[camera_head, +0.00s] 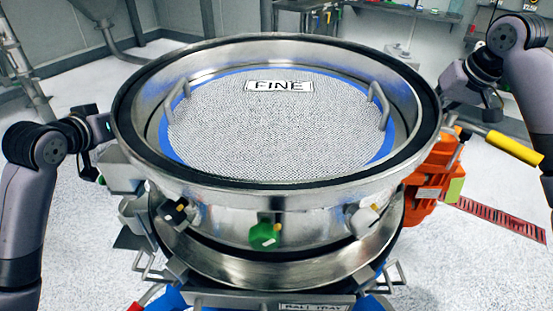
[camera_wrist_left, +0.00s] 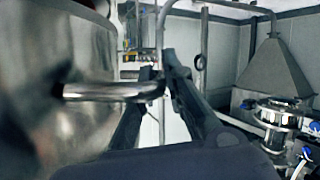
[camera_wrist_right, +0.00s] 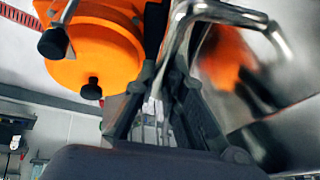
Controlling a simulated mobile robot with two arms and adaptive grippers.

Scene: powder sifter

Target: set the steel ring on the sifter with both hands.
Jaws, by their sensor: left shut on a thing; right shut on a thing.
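The steel ring (camera_head: 330,196) is a wide, shiny band with a black gasket on its top rim, and looks about level. It stands over the sifter (camera_head: 290,272), whose lower steel flange shows beneath it. I cannot tell whether the two touch. A mesh screen (camera_head: 280,130) with a blue edge and a "FINE" label shows inside the ring. My left gripper (camera_wrist_left: 153,80) is shut on a bent bar handle (camera_wrist_left: 105,92) at the ring's left side. My right gripper (camera_wrist_right: 163,75) is shut on a bar handle (camera_wrist_right: 180,40) at the right side. Both grips are largely hidden in the head view.
Knob clamps, one of them green (camera_head: 265,236), line the front. A "BALL TRAY" plate (camera_head: 270,301) is below. An orange housing (camera_head: 430,180) and a yellow bar (camera_head: 515,146) stand close on the right, near my right arm. A steel hopper (camera_wrist_left: 275,72) shows in the left wrist view.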

